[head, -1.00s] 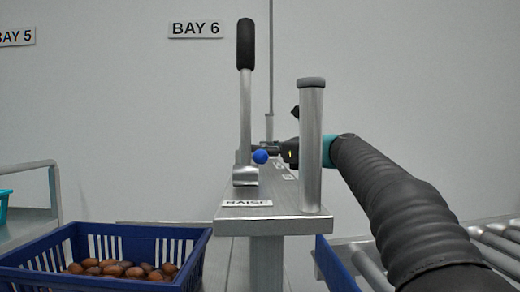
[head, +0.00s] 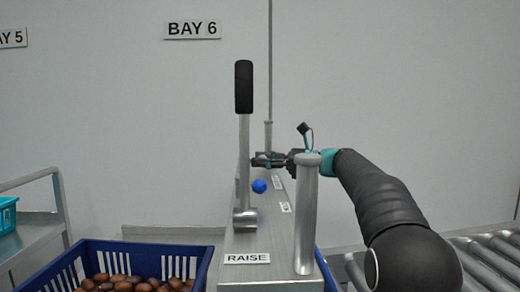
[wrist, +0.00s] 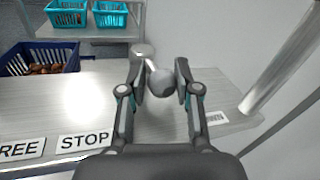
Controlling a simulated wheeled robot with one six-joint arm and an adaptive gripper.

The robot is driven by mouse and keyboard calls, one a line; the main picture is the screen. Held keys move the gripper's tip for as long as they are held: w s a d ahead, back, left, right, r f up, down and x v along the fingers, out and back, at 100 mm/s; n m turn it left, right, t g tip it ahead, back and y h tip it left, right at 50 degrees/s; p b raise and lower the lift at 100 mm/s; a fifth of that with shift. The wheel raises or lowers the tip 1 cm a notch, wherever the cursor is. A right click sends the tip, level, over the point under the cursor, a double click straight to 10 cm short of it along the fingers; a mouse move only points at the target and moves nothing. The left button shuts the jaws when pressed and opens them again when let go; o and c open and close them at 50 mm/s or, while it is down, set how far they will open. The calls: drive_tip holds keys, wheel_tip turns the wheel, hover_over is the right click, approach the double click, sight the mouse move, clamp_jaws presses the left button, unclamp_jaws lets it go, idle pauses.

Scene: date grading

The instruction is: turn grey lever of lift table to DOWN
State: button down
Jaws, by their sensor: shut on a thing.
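The grey lever (wrist: 151,65) shows in the wrist view as a short arm ending in a round grey knob (wrist: 162,84). My gripper (wrist: 160,73) has a finger on each side of this knob and is shut on it. In the head view my gripper (head: 264,161) is over the far part of the metal bench top (head: 268,236), and the grey lever cannot be made out there. A small label (wrist: 217,118) lies right of the knob in the wrist view, too small to read surely.
A tall black-handled lever (head: 244,150) stands by the RAISE label (head: 247,259). A blue ball knob (head: 259,186) is just nearer than my gripper. A metal post (head: 306,215) stands at right. A blue crate of dates (head: 190,254) is at left. The STOP label (wrist: 84,140) lies left.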

drive_tip(key=shift+a, duration=0.1)
drive_tip(key=c, duration=0.8)
unclamp_jaws()
drive_tip(key=shift+a, duration=0.1)
drive_tip(key=shift+d, duration=0.2)
drive_tip(key=v, duration=1.1)
drive_tip(key=shift+d, duration=0.4)
